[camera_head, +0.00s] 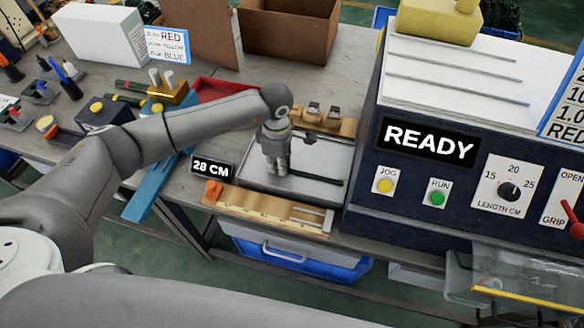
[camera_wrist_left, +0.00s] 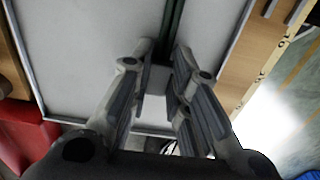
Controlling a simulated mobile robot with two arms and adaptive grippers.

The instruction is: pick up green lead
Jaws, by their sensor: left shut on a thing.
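The green lead (camera_wrist_left: 173,22) is a thin dark green strand running up from my left gripper (camera_wrist_left: 164,50) in the left wrist view. In the head view the lead (camera_head: 317,178) looks like a short dark line toward the front right of the grey tray (camera_head: 250,172). My left gripper (camera_head: 276,170) points down over the tray, its fingertips shut on the lead near one end. The fingers hide the gripped part. I cannot tell whether the lead touches the tray floor. My right gripper is not in view.
A wooden rack (camera_head: 325,121) stands behind the tray. A dark machine reading "READY" (camera_head: 428,142) blocks the right. A red tray (camera_head: 215,88) lies behind my arm.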

